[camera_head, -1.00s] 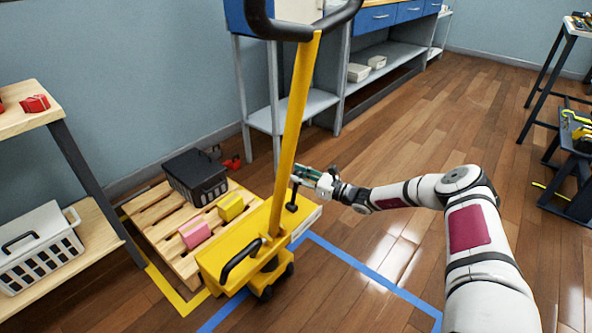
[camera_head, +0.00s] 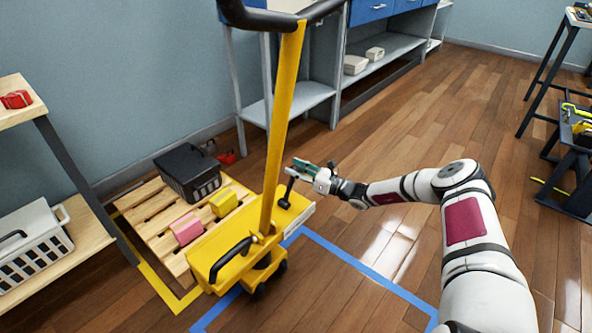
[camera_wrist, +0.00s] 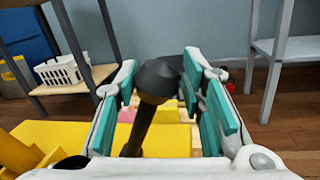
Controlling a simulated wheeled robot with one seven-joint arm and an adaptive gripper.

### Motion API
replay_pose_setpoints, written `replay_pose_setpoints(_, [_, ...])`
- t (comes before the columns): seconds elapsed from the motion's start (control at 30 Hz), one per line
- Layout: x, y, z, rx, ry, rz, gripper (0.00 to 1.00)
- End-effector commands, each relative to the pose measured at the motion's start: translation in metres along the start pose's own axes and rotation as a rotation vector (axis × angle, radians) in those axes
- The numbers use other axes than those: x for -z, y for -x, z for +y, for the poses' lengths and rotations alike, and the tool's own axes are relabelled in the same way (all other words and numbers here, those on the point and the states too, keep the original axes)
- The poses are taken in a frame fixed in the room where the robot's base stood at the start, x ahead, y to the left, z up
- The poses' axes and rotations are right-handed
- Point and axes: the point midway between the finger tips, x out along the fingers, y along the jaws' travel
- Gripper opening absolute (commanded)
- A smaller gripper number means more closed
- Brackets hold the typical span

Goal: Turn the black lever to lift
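The black lever (camera_head: 288,190) stands on the yellow pallet jack (camera_head: 222,252), near its right end by my gripper. In the wrist view the lever (camera_wrist: 150,108) leans a little, with a wide dark knob on top. My gripper (camera_head: 300,170) is at the lever's upper part. In the wrist view its teal-padded fingers (camera_wrist: 163,82) are apart, with the lever between them. A gap shows on the right side of the lever; contact on the left is unclear.
The jack's tall yellow bar (camera_head: 281,130) rises close left of my gripper. A wooden pallet (camera_head: 158,222) holds a black crate (camera_head: 188,172), a pink block (camera_head: 186,229) and a yellow block (camera_head: 223,204). Blue tape (camera_head: 365,270) marks the floor. Open floor lies right.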

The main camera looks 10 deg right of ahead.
Motion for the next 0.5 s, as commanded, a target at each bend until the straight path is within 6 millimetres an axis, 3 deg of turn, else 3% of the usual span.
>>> replay_pose_setpoints(0.37, [0.0, 0.002, 0.0, 0.0, 0.0, -0.001, 0.52])
replay_pose_setpoints(0.5, [0.0, 0.013, -0.001, 0.002, 0.0, 0.0, 0.52])
